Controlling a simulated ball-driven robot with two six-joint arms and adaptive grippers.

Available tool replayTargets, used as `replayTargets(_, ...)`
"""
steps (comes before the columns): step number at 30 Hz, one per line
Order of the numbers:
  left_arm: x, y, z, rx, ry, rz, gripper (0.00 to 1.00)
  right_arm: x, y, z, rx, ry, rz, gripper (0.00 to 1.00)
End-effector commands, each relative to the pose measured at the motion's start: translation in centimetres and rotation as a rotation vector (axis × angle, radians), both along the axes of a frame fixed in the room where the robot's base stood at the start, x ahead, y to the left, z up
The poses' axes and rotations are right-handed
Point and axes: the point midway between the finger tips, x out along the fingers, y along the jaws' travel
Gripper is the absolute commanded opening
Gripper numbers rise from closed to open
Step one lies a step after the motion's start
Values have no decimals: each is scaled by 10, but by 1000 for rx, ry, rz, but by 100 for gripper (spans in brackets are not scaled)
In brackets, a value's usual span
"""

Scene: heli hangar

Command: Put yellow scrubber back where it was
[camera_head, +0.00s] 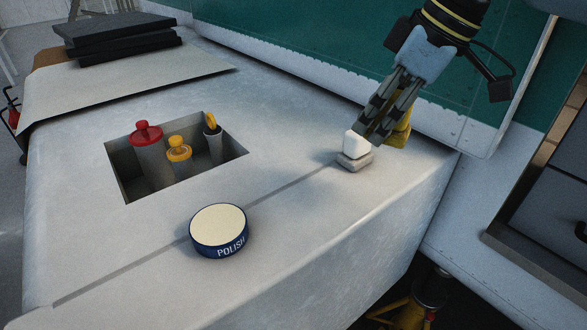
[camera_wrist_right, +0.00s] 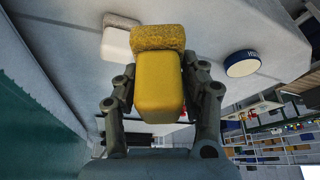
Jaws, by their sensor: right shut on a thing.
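The yellow scrubber (camera_head: 400,131) is at the right of the head view, mostly behind my right gripper (camera_head: 378,128). In the right wrist view the scrubber (camera_wrist_right: 158,88) has a smooth yellow body and a rough, mottled pad at its far end. My right gripper (camera_wrist_right: 160,80) is shut on its body, one finger on each side. A white scrubber with a grey pad (camera_head: 356,150) stands pad down on the grey surface, just beside the gripper. It also shows in the right wrist view (camera_wrist_right: 116,42). My left gripper is not in view.
A blue polish tin (camera_head: 218,231) with a cream top stands on the grey surface (camera_head: 300,230). A recessed well (camera_head: 120,165) holds a red-topped bottle (camera_head: 147,134) and other yellow-topped items. A green and white wall (camera_head: 300,50) rises behind. The surface's right edge drops away.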

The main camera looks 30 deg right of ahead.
Motion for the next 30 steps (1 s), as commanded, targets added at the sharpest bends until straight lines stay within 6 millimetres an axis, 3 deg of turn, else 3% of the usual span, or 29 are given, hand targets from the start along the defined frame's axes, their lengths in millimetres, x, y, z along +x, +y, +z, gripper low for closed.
replayTargets(9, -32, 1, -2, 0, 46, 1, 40, 17, 22, -14, 15, 0, 0, 17)
replayTargets(19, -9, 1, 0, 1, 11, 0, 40, 46, 56, -40, 15, 4, 1, 17)
replayTargets(24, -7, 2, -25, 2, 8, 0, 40, 66, 76, -64, 9, 1, 2, 17)
replayTargets(30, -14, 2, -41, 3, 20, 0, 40, 75, 85, -70, 4, 4, 1, 17)
